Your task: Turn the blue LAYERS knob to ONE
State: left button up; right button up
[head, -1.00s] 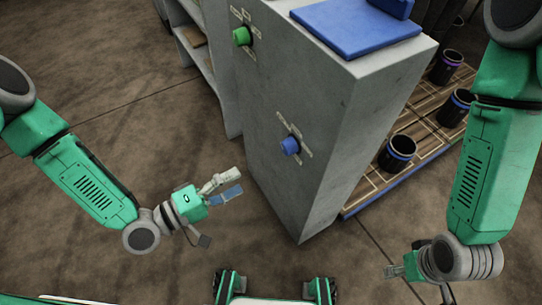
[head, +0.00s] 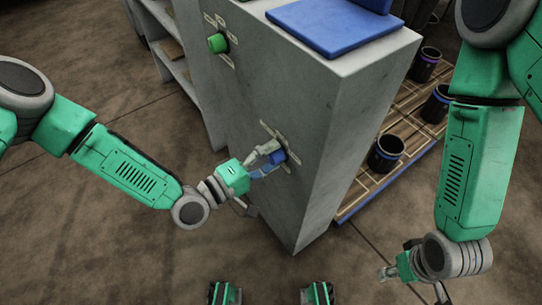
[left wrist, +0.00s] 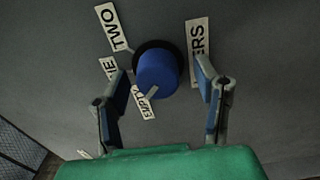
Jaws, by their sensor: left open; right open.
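The blue LAYERS knob (head: 278,156) sits on the side face of the grey cabinet (head: 330,140). In the left wrist view the blue knob (left wrist: 157,72) stands on a black base, with a pale pointer mark at its lower edge toward the EMPTY label (left wrist: 146,103). The TWO label (left wrist: 113,27) is at upper left, and a partly hidden label ending in E (left wrist: 107,69) is below it. My left gripper (head: 270,160) is open, its fingers on either side of the knob. My right gripper (head: 388,273) is open and empty, low at the right.
A green knob (head: 217,43) with labels is higher on the same cabinet face. A blue plate (head: 335,30) lies on top. Black cups (head: 386,153) stand on a wooden pallet to the right. Shelves (head: 180,50) stand behind left. Floor in front is clear.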

pick_arm(q)
jog(key=shift+d, duration=0.25)
jog(key=shift+c, duration=0.8)
jog(key=c, duration=1)
jog(key=shift+m, duration=0.4)
jog(key=m, duration=0.2)
jog(key=shift+a+m+p, duration=0.1)
jog(key=shift+m+p, duration=0.25)
jog(key=shift+m, duration=0.05)
jog(key=shift+a+f+m+p, duration=0.1)
jog(key=shift+m+p, duration=0.5)
jog(key=shift+m, duration=2)
